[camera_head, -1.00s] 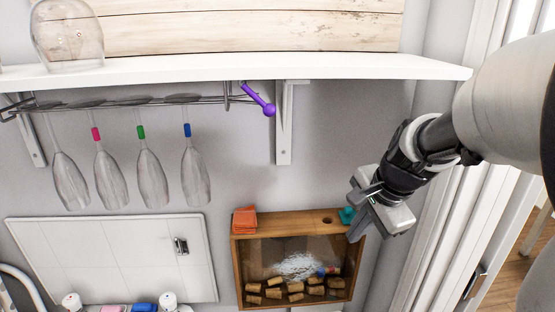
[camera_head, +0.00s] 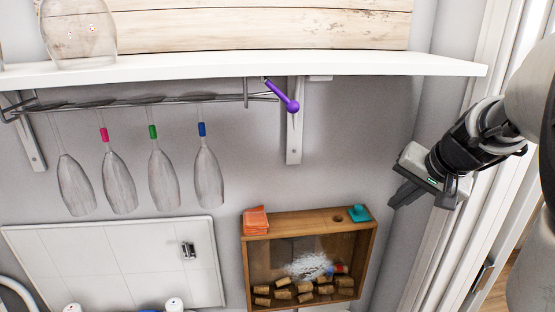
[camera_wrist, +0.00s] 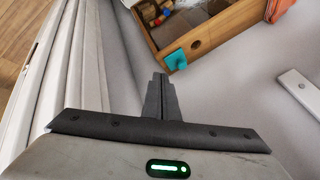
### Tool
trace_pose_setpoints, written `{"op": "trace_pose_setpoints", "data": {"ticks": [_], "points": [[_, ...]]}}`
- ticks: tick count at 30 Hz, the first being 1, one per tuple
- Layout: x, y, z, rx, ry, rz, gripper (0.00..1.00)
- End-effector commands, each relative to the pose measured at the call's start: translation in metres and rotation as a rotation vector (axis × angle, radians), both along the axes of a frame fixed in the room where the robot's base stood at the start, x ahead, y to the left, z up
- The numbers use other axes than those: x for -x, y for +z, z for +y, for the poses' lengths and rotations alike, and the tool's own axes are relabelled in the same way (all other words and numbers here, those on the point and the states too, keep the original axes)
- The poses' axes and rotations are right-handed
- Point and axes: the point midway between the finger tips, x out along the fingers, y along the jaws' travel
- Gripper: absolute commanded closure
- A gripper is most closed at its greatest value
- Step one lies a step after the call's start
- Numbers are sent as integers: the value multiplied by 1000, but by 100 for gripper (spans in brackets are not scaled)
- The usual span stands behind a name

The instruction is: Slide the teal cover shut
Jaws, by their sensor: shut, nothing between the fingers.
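The teal cover (camera_head: 359,213) is a small piece on the top of the wooden box (camera_head: 290,223), near its right end. The round dark hole (camera_head: 337,218) just left of it is uncovered. In the wrist view the teal cover (camera_wrist: 176,60) sits beside the hole (camera_wrist: 196,44) and does not lie over it. My gripper (camera_head: 394,204) is to the right of the box, apart from the cover, by the wall corner. In the wrist view its fingers (camera_wrist: 160,78) are shut together and empty, pointing toward the cover with a gap between.
The box front shows corks (camera_head: 312,290) inside. Orange squares (camera_head: 255,219) lie on its left end. A white shelf (camera_head: 230,68) with a rack of hanging glasses (camera_head: 206,178) and a purple piece (camera_head: 293,106) is above. White door trim (camera_head: 460,230) is close on the right.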

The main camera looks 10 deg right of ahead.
Motion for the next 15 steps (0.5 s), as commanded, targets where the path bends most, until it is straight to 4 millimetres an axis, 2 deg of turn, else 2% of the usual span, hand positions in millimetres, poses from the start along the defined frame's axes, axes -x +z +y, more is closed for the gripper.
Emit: {"op": "trace_pose_setpoints", "data": {"ticks": [1,7,9,15], "points": [[-6,-15,1,-2,0,2,100],[-29,-49,4,-3,1,2,100],[-37,-42,14,-1,3,1,100],[-51,-48,29,1,1,1,100]]}}
